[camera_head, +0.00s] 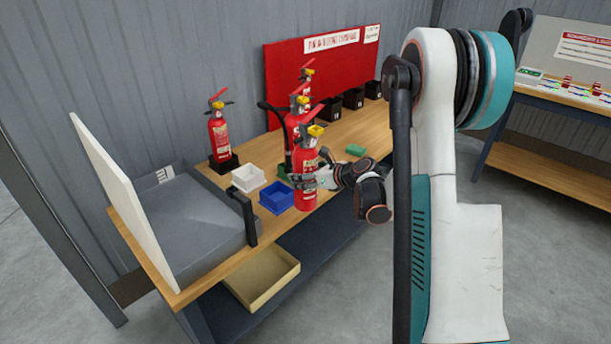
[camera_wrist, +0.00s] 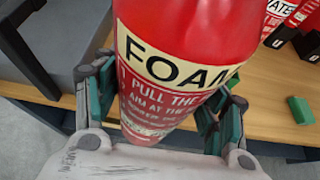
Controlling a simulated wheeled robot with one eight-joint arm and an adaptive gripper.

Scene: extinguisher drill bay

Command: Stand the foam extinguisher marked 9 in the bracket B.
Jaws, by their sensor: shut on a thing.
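A red foam extinguisher (camera_head: 306,186) with a yellow and black top is upright near the front of the bench. My gripper (camera_head: 324,178) is shut on its body from the right. In the wrist view its label (camera_wrist: 165,70) reads FOAM, and green-padded fingers (camera_wrist: 160,105) lie on both sides. I cannot see a 9 on it, nor tell whether its base touches the bench. Black open brackets (camera_head: 353,99) stand in a row before the red board; their letters are too small to read, so I cannot tell which is B.
Another extinguisher (camera_head: 218,136) stands in a black base at the back left. More red extinguisher parts (camera_head: 302,102) show behind the held one. A white tray (camera_head: 248,178), blue tray (camera_head: 275,198), green block (camera_head: 355,150) and grey case (camera_head: 190,225) are on the bench (camera_head: 375,135).

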